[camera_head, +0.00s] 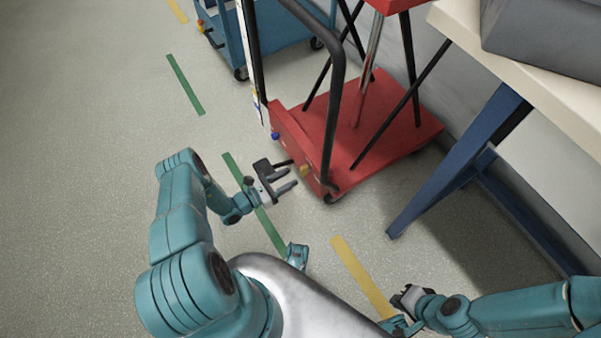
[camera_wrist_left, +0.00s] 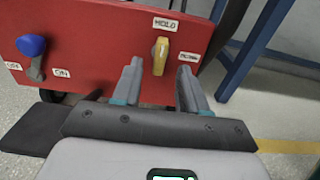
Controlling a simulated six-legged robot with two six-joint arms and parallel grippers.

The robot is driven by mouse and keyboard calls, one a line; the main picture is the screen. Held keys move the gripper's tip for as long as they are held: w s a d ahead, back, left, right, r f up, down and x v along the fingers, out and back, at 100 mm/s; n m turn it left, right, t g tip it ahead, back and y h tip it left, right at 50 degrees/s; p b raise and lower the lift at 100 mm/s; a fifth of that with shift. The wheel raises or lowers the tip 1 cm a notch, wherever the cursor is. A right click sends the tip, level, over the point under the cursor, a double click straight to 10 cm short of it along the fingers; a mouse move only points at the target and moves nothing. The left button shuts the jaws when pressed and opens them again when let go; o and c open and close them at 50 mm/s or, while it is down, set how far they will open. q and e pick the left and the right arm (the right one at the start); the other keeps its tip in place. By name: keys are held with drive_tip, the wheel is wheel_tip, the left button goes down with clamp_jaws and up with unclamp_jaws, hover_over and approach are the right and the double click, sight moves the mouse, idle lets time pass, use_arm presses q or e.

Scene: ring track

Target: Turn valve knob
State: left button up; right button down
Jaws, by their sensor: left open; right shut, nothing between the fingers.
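A yellow valve knob (camera_wrist_left: 160,55) sits on the front of a red panel (camera_wrist_left: 100,40), below a HOLD label, in the left wrist view. In the head view the knob (camera_head: 306,171) shows small on the red cart's front. My left gripper (camera_head: 290,174) is open just in front of the panel. In the wrist view its two fingers (camera_wrist_left: 160,85) point at the panel, with the yellow knob between their tips in the picture; I cannot tell whether they touch it. My right gripper (camera_head: 405,299) is shut and empty at the lower right, away from the cart.
A blue knob (camera_wrist_left: 31,45) with a grey lever and ON labels is left on the panel. The red cart (camera_head: 400,150) has a black handle. A table (camera_head: 540,80) with blue legs stands right, a blue cart (camera_head: 275,30) behind. Floor at left is clear.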

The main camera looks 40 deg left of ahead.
use_arm(q)
drive_tip(key=x, duration=0.5)
drive_tip(key=shift+w+b, duration=0.1)
drive_tip(key=shift+b, duration=0.3)
drive_tip(key=shift+d, duration=0.1)
clamp_jaws()
